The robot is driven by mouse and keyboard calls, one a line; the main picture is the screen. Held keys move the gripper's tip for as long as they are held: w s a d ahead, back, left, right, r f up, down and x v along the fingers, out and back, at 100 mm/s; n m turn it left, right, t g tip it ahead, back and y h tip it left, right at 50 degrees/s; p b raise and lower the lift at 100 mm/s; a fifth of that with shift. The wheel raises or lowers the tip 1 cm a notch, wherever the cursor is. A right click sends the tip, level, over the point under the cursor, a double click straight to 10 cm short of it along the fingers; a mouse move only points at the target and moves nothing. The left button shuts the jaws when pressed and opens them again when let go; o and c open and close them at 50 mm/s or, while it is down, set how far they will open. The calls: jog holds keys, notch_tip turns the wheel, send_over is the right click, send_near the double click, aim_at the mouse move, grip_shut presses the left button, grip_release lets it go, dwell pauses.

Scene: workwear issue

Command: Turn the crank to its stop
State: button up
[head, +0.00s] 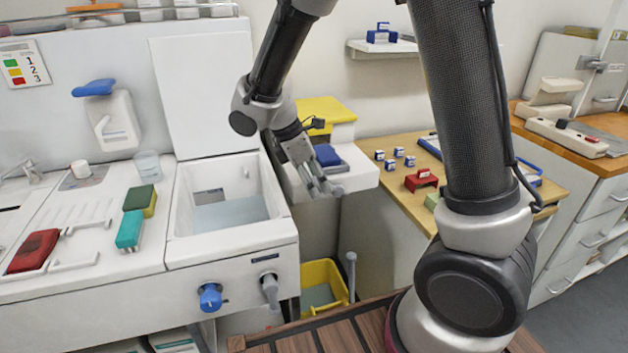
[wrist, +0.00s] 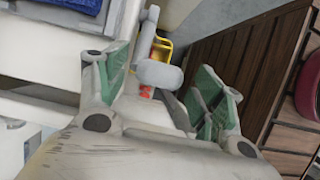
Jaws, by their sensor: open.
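A light grey rounded handle (wrist: 160,73), which looks like the crank's grip, shows between and just beyond the fingers. I cannot tell whether it touches them. A grey bar (wrist: 149,22) with a rounded end rises behind it, and a small red part shows beside it. The crank's mount and stop are not clear in either view.
A white sink unit (head: 282,232) with a blue knob (head: 210,297) and a grey knob (head: 269,288) stands left. A yellow crate (head: 342,298) is on the floor below my gripper. A wooden table (head: 410,207) with a red block (head: 421,181) lies to the right.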

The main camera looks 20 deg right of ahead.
jog(key=shift+f, duration=0.15)
jog(key=shift+d, duration=0.1)
jog(key=c, duration=1.3)
jog(key=shift+s, duration=0.1)
jog(key=shift+d, duration=0.1)
